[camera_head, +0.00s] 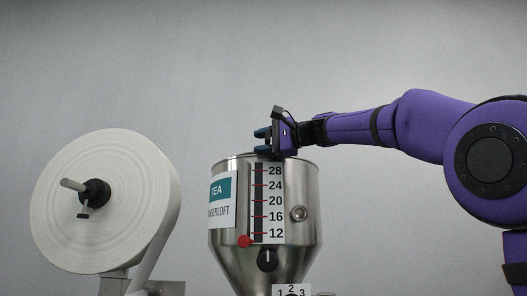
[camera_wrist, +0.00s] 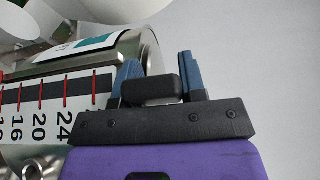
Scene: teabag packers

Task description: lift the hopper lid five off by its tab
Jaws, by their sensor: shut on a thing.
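The steel hopper (camera_head: 285,215) stands in the middle of the head view, with a level scale and a tea label on its front. Its lid (camera_head: 232,157) shows only as a thin edge along the top and looks level; I cannot tell whether it rests on the rim. My gripper (camera_head: 262,141) is at the top of the hopper, its blue fingers pointing left. In the wrist view my gripper (camera_wrist: 158,76) has its two fingers apart, with a dark block between them.
A large white paper roll (camera_head: 105,200) on a spindle stands left of the hopper. A black knob (camera_head: 267,260) and a round steel fitting (camera_head: 299,213) stick out from the hopper's front. The space above the hopper is clear up to the plain grey wall.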

